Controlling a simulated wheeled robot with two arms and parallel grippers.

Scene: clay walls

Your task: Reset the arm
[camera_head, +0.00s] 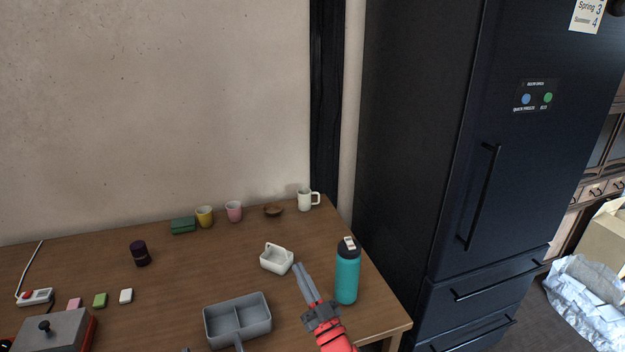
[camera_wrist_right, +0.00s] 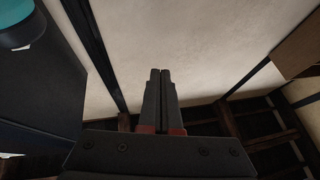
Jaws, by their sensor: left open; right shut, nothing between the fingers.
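My right arm comes in red from the bottom of the head view, and its gripper (camera_head: 300,266) points up and away over the right part of the table. Its two dark fingers lie together with nothing between them; they also show side by side in the right wrist view (camera_wrist_right: 160,72). My left gripper (camera_head: 212,348) shows only as two grey fingertips at the bottom edge, spread apart, in front of the grey divided tray (camera_head: 207,328). The rest of my left arm is out of view.
A teal bottle (camera_head: 347,276) stands just right of my right gripper, and a white basket (camera_head: 277,259) just left. A white mug (camera_head: 305,200), pink cup (camera_head: 234,211), yellow cup (camera_head: 205,217) and dark jar (camera_head: 140,254) stand on the wooden table (camera_head: 185,275). A dark fridge (camera_head: 415,130) is at right.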

